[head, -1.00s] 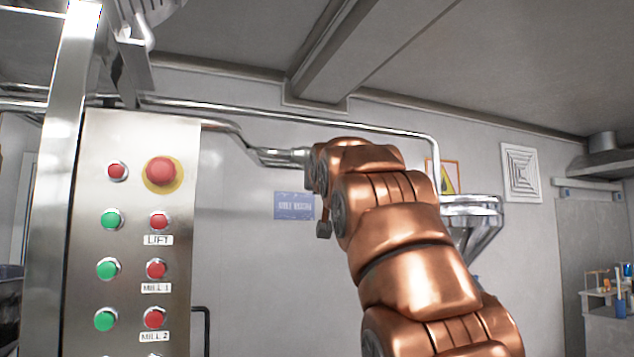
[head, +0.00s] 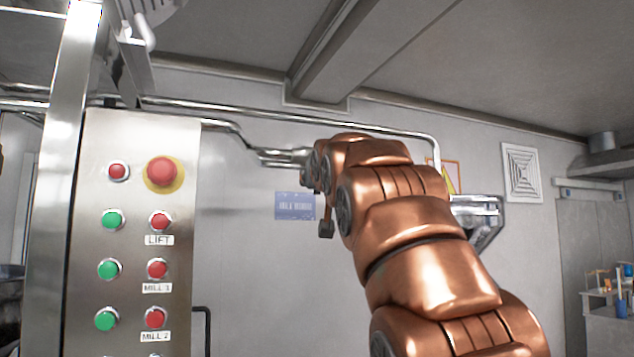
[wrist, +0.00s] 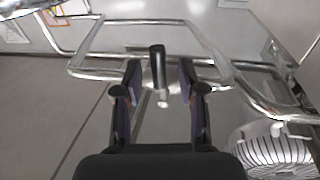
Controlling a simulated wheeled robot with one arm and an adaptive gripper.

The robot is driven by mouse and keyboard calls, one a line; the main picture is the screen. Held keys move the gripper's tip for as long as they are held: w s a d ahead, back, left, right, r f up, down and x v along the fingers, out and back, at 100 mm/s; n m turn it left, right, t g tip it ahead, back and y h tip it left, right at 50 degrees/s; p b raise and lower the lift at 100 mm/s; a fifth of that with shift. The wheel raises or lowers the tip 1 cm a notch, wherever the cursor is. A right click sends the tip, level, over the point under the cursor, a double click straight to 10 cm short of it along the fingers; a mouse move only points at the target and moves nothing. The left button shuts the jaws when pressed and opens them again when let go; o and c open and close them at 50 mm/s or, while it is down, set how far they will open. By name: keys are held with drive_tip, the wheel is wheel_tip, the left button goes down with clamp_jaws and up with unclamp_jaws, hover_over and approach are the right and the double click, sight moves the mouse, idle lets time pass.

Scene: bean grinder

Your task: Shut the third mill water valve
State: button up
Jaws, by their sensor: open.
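A valve lever with a black grip (wrist: 157,64) shows in the wrist view, with a small silver end below it, in front of metal pipes (wrist: 140,72). I take it to be the water valve's handle; I cannot read which mill it serves. My gripper (wrist: 160,74) is open, with one dark finger on each side of the grip in the picture. I see no clear contact, and the depth between fingers and grip is hard to judge. In the head view my copper arm hides the gripper and the valve.
A steel control panel (head: 135,190) with red and green buttons stands at the left. A blue wall sign (head: 294,206) hangs left of my arm. A steel funnel (head: 478,212) is partly behind my arm. A white ribbed housing (wrist: 272,152) sits at the wrist view's lower right.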

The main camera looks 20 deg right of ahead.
drive_tip(key=s+a, duration=0.1)
drive_tip(key=s, duration=0.9)
drive_tip(key=shift+s+a+f, duration=0.15)
drive_tip(key=shift+a+f, duration=0.2)
drive_tip(key=shift+f, duration=0.05)
drive_tip(key=shift+f, duration=0.1)
wheel_tip(320, 180, down, 35)
drive_tip(key=s+g+y, duration=0.2)
drive_tip(key=s+g, duration=0.1)
drive_tip(key=g, duration=0.6)
drive_tip(key=s+a+f+n+g+y, duration=0.1)
drive_tip(key=s+f+g, duration=1)
drive_tip(key=s+f, duration=1.7)
drive_tip(key=shift+a+f+n, duration=0.4)
drive_tip(key=shift+a+n, duration=0.1)
drive_tip(key=shift+a, duration=0.7)
